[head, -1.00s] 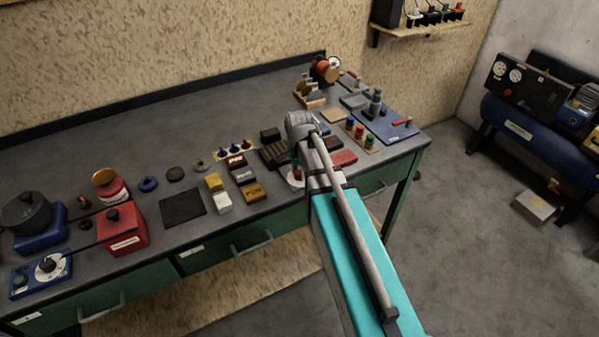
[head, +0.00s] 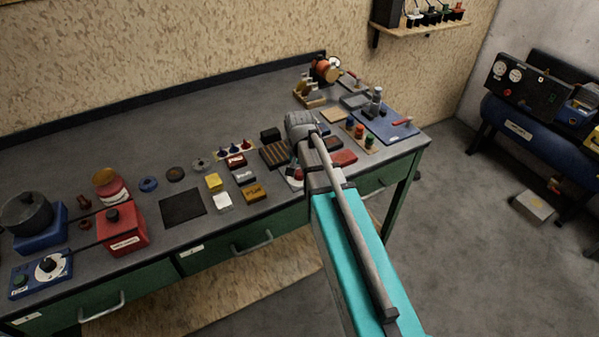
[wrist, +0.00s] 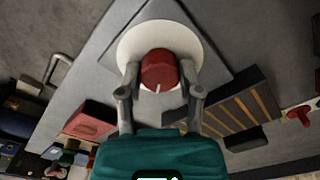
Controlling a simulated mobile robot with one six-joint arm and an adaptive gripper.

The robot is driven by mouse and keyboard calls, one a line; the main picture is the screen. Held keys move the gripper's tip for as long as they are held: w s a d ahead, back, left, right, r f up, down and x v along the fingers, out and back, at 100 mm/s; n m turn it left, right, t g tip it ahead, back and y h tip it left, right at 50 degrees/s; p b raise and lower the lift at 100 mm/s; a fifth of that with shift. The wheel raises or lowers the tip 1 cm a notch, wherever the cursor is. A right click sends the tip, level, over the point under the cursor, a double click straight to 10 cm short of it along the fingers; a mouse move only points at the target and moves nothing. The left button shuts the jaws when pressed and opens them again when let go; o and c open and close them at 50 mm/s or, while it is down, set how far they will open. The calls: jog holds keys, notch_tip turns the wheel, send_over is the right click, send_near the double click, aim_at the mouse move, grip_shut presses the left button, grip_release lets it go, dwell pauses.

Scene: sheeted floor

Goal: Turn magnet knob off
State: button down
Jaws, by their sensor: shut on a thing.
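The magnet knob (wrist: 158,68) is a red round knob with a white pointer line, standing on a white disc (wrist: 185,37) on a grey plate (wrist: 221,66). In the wrist view my gripper (wrist: 159,82) has its two grey fingers on either side of the knob and is shut on it. The pointer line faces the bottom of the wrist view, toward my palm. In the head view my arm mostly hides the knob, and a little of the red and white (head: 297,174) shows beside my wrist.
A dark slotted block (wrist: 241,100) lies close to the right of my gripper in the wrist view, and a red block (wrist: 90,118) lies to the left. Many small items sit on the bench (head: 150,120) around my arm. A drawer handle (head: 252,244) sticks out below its front edge.

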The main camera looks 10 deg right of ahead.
jog(key=n, duration=0.5)
jog(key=shift+n, duration=0.3)
jog(key=n, duration=0.5)
dwell(0.4)
jog(key=shift+c, duration=1.3)
grip_release()
